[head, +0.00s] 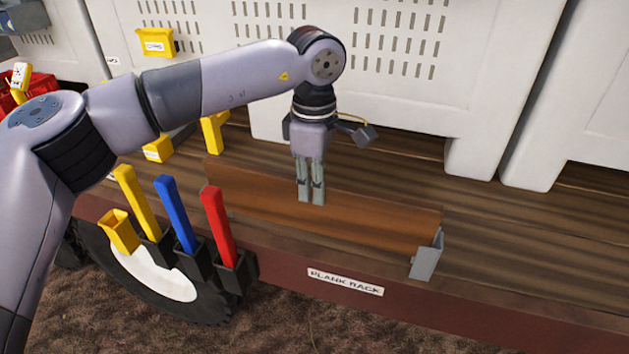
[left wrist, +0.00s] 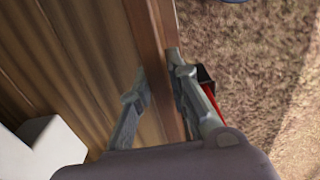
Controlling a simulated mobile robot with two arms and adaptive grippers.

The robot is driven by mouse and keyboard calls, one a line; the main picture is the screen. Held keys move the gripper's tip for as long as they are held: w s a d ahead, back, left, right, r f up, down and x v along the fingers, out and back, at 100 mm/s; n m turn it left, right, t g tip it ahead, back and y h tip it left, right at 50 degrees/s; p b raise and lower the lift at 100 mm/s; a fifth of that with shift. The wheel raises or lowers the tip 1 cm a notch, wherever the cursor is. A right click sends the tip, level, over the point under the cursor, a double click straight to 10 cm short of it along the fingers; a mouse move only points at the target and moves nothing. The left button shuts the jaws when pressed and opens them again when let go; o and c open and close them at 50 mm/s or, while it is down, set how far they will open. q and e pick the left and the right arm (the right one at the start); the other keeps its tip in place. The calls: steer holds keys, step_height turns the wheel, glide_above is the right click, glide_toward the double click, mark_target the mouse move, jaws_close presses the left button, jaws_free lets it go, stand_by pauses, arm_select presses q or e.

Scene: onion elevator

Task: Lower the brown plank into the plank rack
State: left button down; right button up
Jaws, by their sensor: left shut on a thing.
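The brown plank (head: 375,217) stands on its long edge along the near side of the wooden deck. My left gripper (head: 312,196) points down and is shut on the plank's upper edge near its middle. In the left wrist view the plank (left wrist: 150,35) runs between the two fingers (left wrist: 160,97). The plank rack shows as a grey bracket (head: 427,257) at the plank's right end, above a white "PLANK RACK" label (head: 345,282). The plank's right end meets the bracket; I cannot tell whether it rests on the bottom. The rack's left end is not clearly visible. My right gripper is out of view.
Yellow (head: 137,200), blue (head: 175,212) and red (head: 218,226) handles stand in dark holders at the deck's front edge, left of the label. A wheel (head: 150,270) is below them. White perforated bins (head: 400,75) stand behind the plank. The deck right of the bracket is clear.

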arm_select(q)
steer(key=shift+f+b, duration=1.55)
steer(key=shift+f, duration=0.7)
steer(key=c, duration=1.6)
jaws_free()
steer(key=shift+o, duration=0.8)
steer(key=shift+f, duration=0.1)
